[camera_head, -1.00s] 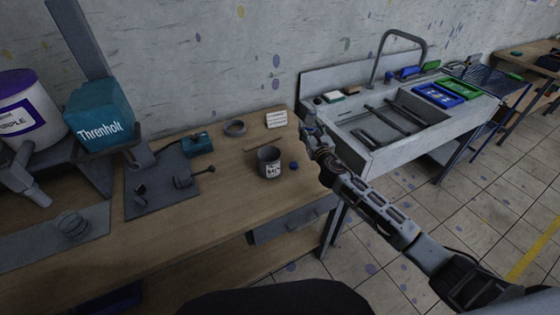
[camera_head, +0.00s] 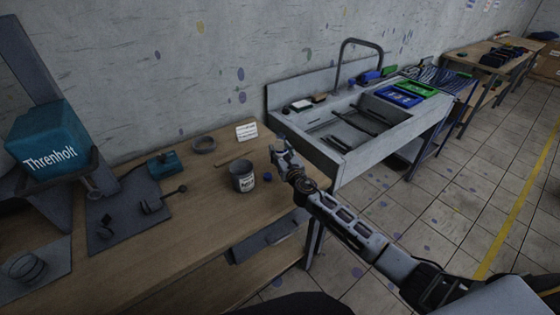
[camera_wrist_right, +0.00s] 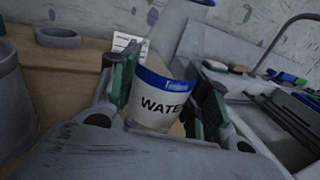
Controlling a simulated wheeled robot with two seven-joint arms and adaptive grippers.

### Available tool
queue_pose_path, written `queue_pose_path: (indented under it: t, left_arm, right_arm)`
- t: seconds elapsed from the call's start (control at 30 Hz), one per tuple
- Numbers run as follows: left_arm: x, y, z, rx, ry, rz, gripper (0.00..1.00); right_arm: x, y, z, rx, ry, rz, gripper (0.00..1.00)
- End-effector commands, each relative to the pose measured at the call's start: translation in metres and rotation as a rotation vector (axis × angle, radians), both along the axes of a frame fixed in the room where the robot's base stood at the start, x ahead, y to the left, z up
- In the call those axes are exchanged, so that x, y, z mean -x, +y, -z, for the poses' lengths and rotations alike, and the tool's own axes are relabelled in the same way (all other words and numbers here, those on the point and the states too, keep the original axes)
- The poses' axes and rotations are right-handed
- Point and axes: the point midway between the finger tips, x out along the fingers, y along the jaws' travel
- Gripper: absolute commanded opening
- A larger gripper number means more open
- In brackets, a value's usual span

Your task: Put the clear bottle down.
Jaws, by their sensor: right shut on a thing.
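My right gripper (camera_head: 280,150) is over the right end of the wooden bench, beside the sink. In the wrist view its two green-padded fingers (camera_wrist_right: 165,95) are closed on either side of the clear bottle (camera_wrist_right: 160,112). The bottle has a white label reading WATER with a blue band above it, and looks tilted in that view. Its base is hidden, so I cannot tell whether it touches the bench. In the head view the bottle is too small and covered to make out well. My left gripper is not in view.
A white card (camera_head: 246,132) and a grey ring (camera_head: 204,145) lie behind. The steel sink (camera_head: 345,160) is at right. The bench front (camera_head: 190,225) is clear.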

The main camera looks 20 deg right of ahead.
Motion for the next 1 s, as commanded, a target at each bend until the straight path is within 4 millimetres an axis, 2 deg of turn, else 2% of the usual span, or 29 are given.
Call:
queue_pose_path:
  t: [0.13, 0.33, 0.67, 0.8, 1.0]
  left_arm:
    - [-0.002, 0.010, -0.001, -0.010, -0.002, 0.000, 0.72]
    - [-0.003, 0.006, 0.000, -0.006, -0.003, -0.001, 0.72]
    - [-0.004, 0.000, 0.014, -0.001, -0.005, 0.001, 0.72]
    - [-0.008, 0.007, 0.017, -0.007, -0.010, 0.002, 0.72]
    - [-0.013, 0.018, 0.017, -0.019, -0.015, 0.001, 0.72]
  right_arm:
    - [0.000, 0.000, -0.001, 0.000, -0.001, 0.000, 0.19]
    - [0.000, 0.000, 0.001, 0.000, 0.000, 0.000, 0.19]
    - [0.000, 0.000, 0.027, -0.002, 0.001, 0.001, 0.19]
    - [0.000, 0.000, 0.036, -0.001, 0.002, 0.001, 0.19]
    - [0.000, 0.000, 0.037, 0.000, 0.001, 0.000, 0.19]
